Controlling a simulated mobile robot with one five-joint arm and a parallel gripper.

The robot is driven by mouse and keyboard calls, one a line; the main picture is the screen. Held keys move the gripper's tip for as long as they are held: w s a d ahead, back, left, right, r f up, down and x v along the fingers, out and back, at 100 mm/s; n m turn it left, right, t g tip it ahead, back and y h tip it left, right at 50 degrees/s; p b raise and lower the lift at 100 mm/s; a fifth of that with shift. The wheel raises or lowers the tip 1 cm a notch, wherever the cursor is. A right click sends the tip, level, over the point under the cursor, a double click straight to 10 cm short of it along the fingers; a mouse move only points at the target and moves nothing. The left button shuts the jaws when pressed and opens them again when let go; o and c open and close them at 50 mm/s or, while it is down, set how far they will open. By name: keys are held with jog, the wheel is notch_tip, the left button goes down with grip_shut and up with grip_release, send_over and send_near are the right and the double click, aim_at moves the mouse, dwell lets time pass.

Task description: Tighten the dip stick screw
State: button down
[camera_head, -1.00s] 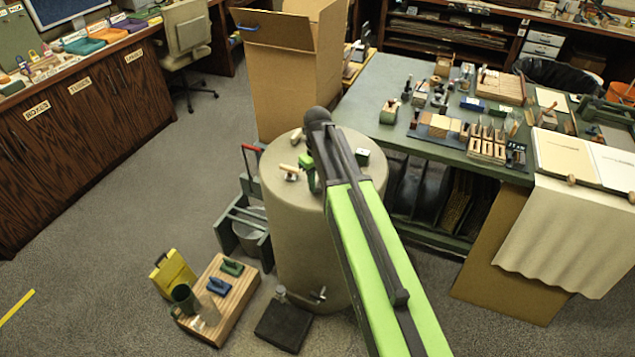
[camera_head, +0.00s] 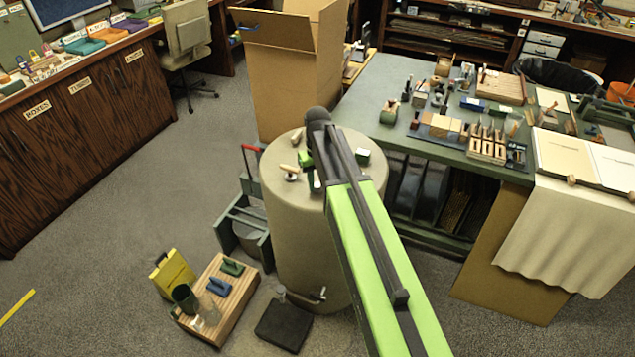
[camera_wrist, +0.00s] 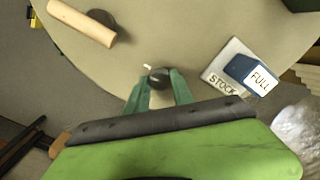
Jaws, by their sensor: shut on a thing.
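The dip stick screw appears to be the small dark round knob (camera_wrist: 158,77) on the pale drum top (camera_wrist: 215,30) in the wrist view. A small white tip shows just beside it. My gripper (camera_wrist: 160,85) reaches down with its two green fingers, one on each side of the knob, shut on it. In the head view the drum (camera_head: 305,230) stands mid-floor. My gripper (camera_head: 312,180) shows there as a bit of green over the drum top, and my arm hides the knob.
A cardboard box (camera_head: 290,90) stands behind; a green workbench (camera_head: 375,80) is to the right.

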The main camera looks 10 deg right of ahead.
aim_at(317, 185)
jog(key=c, duration=1.1)
grip_release()
jog(key=shift+r, duration=0.1)
notch_tip(317, 185, up, 17)
jog(key=p, duration=1.7)
jog(key=shift+r, duration=0.15)
jog(key=shift+a, duration=0.1)
